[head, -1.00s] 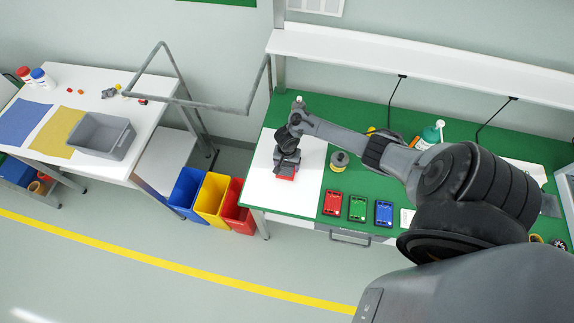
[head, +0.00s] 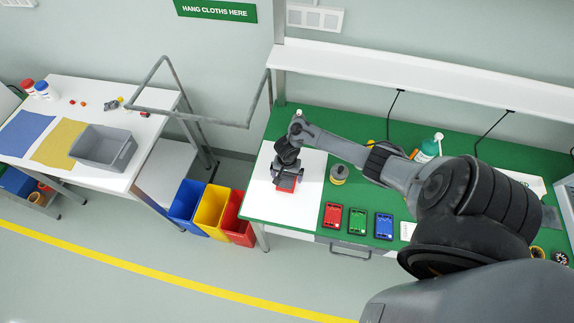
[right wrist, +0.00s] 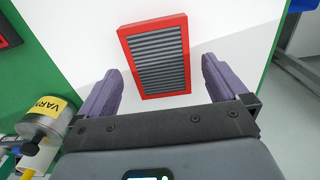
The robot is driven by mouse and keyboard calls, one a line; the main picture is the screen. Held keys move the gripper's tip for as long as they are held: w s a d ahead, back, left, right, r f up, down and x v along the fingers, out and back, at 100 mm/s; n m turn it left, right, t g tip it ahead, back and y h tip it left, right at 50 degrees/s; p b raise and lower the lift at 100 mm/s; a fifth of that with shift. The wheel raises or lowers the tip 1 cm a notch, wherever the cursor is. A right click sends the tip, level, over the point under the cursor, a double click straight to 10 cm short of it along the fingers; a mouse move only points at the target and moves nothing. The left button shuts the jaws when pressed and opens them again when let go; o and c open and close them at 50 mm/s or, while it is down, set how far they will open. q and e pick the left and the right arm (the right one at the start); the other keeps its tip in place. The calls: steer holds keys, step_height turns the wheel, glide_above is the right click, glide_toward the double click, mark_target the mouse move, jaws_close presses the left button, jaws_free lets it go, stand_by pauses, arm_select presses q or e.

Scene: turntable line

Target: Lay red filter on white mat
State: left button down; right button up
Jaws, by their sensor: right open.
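The red filter (head: 287,188), a red frame around grey pleats, lies flat on the white mat (head: 252,200) at the left end of the green bench. It also shows whole in the right wrist view (right wrist: 155,57). My right gripper (head: 286,179) is just above it. In the right wrist view its two purple fingers (right wrist: 160,75) are spread apart on either side of the filter's near end, with gaps to its frame. Nothing is held. My left gripper is in neither view.
A tin (head: 339,174) stands just right of the mat. Red, green and blue devices (head: 357,221) lie along the bench's front. Blue, yellow and red bins (head: 212,210) stand on the floor left of the bench. The mat's left part is clear.

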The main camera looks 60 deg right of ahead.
mark_target(287, 179)
step_height(287, 179, up, 9)
steer(key=p, duration=0.3)
steer(key=a+r+n+t+h, duration=0.1)
steer(key=a+r+n+t, duration=0.15)
steer(key=a+n, duration=0.95)
steer(key=s+a+r+n+t+y, duration=0.1)
steer(key=s+a+r+n, duration=0.3)
steer(key=s+a+r, duration=0.7)
step_height(287, 179, up, 3)
steer(key=shift+s+a+n, duration=0.35)
steer(key=shift+a+n, duration=0.05)
steer(key=shift+a, duration=0.1)
step_height(287, 179, up, 4)
steer(key=p, duration=0.4)
steer(key=shift+p, duration=0.3)
